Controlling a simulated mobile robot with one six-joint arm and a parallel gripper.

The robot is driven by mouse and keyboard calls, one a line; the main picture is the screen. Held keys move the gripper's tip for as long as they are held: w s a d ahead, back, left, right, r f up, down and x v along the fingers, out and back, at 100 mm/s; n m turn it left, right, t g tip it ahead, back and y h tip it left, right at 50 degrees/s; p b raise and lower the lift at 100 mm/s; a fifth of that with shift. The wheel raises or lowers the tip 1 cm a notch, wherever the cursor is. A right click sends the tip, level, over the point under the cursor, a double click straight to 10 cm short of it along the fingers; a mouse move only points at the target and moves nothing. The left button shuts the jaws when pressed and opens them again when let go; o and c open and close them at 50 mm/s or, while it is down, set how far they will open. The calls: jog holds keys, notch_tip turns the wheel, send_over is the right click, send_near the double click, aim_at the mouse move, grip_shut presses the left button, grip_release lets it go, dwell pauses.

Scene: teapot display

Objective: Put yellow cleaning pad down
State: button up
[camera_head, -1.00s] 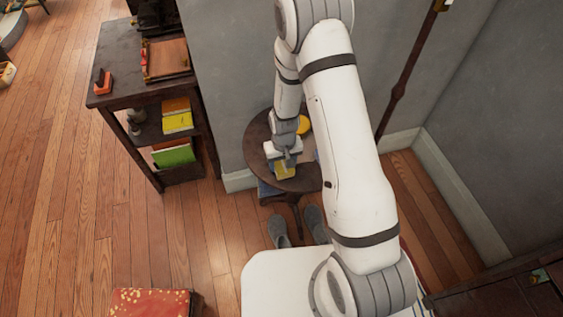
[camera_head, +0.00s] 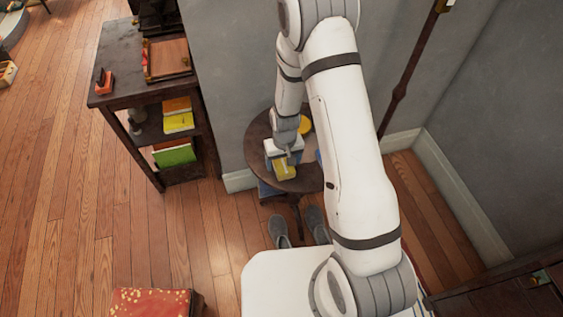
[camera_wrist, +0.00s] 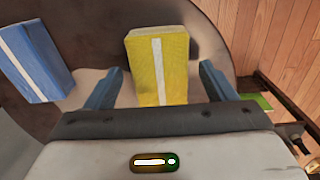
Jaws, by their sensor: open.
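The yellow cleaning pad (camera_wrist: 158,62), with a white stripe along its length, lies on the small round dark table (camera_head: 257,134). It also shows in the head view (camera_head: 285,171), just below my gripper's end. My gripper (camera_wrist: 155,80) is open, with one blue finger on each side of the pad and a visible gap to both. The pad's near end is hidden behind the gripper body in the wrist view.
A blue pad (camera_wrist: 36,60) with a white stripe lies left of the yellow one on the table. A yellow round thing (camera_head: 305,124) is at the table's back. A dark shelf (camera_head: 150,115) stands at left. Grey boots (camera_head: 316,222) are on the floor in front.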

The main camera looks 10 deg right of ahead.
notch_tip(320, 180, up, 11)
notch_tip(320, 180, up, 16)
jog(key=m+t, duration=0.1)
send_over(284, 164)
jog(key=s+d, duration=0.6)
jog(key=s, duration=0.1)
jog(key=s+d+r, duration=0.2)
jog(key=s+r, duration=0.1)
jog(key=s, duration=0.2)
jog(key=s+d+r+m+t, duration=0.1)
jog(key=s+d+r, duration=0.1)
jog(key=s, duration=0.4)
jog(key=shift+r, duration=0.85)
notch_tip(284, 164, up, 2)
jog(key=shift+s+r+t+p, duration=0.15)
jog(key=shift+t+p, duration=0.15)
jog(key=shift+p, duration=0.6)
jog(key=shift+c, duration=0.3)
